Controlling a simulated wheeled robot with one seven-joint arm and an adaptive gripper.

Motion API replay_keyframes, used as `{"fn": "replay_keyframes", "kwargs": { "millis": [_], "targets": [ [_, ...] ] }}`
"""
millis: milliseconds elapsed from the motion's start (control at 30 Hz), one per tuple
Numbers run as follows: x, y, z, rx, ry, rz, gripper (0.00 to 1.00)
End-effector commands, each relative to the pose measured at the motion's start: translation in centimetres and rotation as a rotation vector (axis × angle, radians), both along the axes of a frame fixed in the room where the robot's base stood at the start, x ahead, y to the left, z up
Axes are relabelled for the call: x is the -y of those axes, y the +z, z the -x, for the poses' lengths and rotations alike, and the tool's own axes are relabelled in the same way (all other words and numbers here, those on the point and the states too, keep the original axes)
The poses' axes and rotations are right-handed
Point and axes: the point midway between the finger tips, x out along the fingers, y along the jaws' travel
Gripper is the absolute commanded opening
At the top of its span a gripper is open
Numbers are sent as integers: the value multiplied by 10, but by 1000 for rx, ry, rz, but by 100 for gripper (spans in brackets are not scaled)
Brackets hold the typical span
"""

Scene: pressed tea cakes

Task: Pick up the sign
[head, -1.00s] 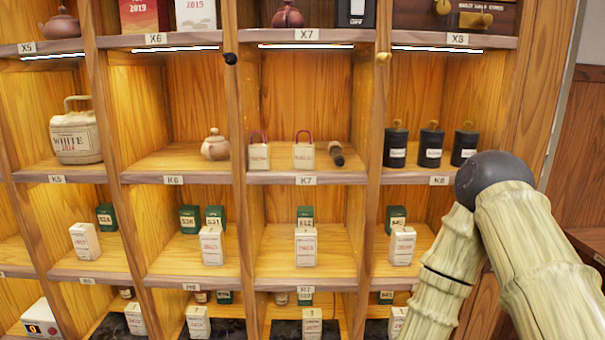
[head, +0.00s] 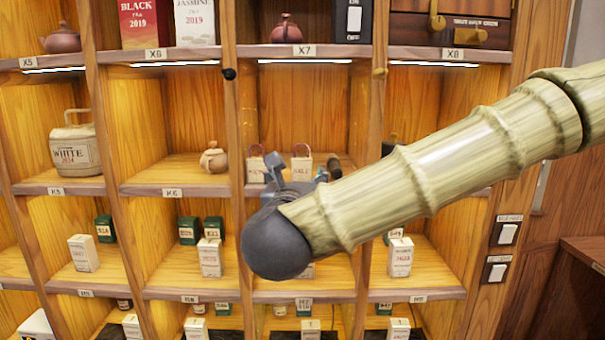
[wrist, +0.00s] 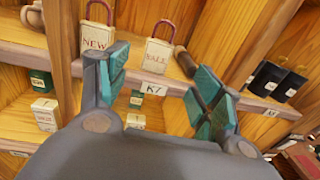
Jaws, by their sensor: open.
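Two small cream signs with red loop handles stand in the K7 compartment. The left one, reading NEW (head: 255,168), also shows in the wrist view (wrist: 96,37). The right one appears to read SALE (head: 302,169) and shows in the wrist view (wrist: 157,56). My gripper (wrist: 158,78) is open and empty, in front of the K7 shelf edge. In the wrist view its left finger overlaps the space between the signs, and the SALE sign appears between the fingers. In the head view my arm and gripper hide the lower front of K7.
A dark cylindrical object (wrist: 185,60) lies right of the SALE sign. A small teapot (head: 214,158) sits in K6. Boxes stand on the shelf below, and the K7 shelf edge lies close to my gripper.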

Motion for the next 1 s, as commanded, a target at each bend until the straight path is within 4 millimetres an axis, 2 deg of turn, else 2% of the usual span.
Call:
{"fn": "replay_keyframes", "kwargs": {
  "millis": [167, 500, 767, 1000],
  "targets": [
    [1, 6, -9, 5, -5, -17, 66],
    [5, 6, -52, 4, -3, -14, 66],
    [4, 8, -63, 4, -2, -12, 66],
    [5, 14, -86, 3, -3, -12, 66]
  ]
}}
